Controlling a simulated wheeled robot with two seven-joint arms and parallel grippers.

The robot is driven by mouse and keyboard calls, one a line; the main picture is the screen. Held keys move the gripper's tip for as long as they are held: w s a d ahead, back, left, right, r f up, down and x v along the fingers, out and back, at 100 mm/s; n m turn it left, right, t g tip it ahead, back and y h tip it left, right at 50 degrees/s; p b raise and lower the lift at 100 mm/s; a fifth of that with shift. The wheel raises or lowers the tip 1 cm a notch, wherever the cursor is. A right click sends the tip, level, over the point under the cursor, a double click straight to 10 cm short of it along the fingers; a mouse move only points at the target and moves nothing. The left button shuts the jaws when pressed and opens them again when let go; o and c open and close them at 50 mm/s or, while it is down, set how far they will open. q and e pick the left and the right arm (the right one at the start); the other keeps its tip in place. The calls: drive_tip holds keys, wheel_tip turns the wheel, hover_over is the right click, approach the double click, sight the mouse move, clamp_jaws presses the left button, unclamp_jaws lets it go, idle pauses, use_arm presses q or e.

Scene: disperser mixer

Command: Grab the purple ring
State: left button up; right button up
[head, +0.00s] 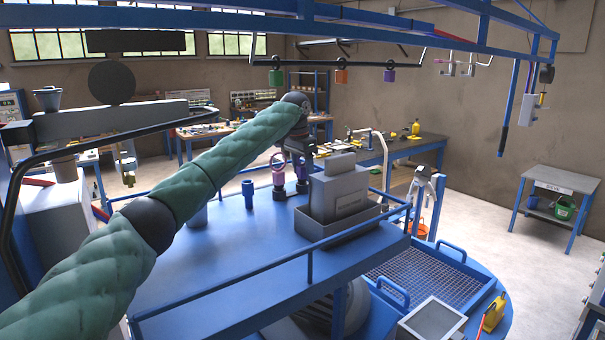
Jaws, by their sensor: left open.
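A pale purple ring (279,157) stands up on a small purple body on the blue deck, in the middle of the head view. My left gripper (296,168) points down just right of it and partly overlaps it in the picture. The gripper is open. Whether its fingers are around the ring or beside it cannot be told at this size. A second pinkish-purple piece shows just right of the fingers, partly hidden. A purple weight (389,75) hangs from a black rail higher up. My right gripper is not in view.
A grey box in a tray (340,198) stands close right of the gripper. A blue cylinder (248,194) stands to the left. A blue handrail (300,256) runs along the deck's near edge. Green (276,77) and orange (341,76) weights hang above. Bare blue deck lies in front.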

use_arm(q)
drive_tip(key=shift+w+f, duration=0.1)
drive_tip(key=c, duration=1)
drive_tip(key=shift+c, duration=0.5)
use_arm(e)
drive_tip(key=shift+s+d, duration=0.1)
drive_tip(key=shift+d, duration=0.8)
